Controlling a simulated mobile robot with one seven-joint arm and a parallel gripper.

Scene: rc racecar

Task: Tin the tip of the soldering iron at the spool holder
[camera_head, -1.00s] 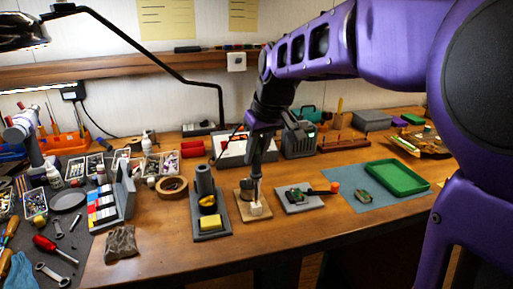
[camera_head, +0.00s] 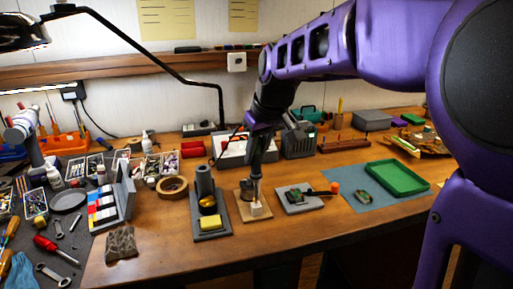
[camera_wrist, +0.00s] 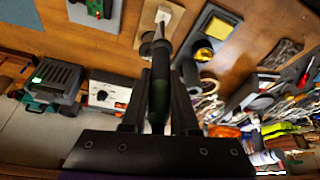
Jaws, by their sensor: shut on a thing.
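My gripper (camera_head: 257,176) is shut on the soldering iron, pointing down over the spool holder (camera_head: 246,213), a small wooden base with a pale block on it. In the wrist view the iron's dark green handle (camera_wrist: 158,95) lies between my fingers (camera_wrist: 158,110). Its thin metal tip reaches close to the pale block of the spool holder (camera_wrist: 167,14). I cannot tell whether the tip touches the solder there. The grey iron stand (camera_head: 212,234), with an upright tube, brass wool and a yellow sponge, stands just left of the spool holder.
A small board on a grey pad (camera_head: 298,207) lies right of the spool holder. A green tray (camera_head: 398,178) rests on a blue mat. The soldering station (camera_head: 232,150) is behind. A tape roll (camera_head: 172,187) and crowded parts bins are left. The front edge is bare.

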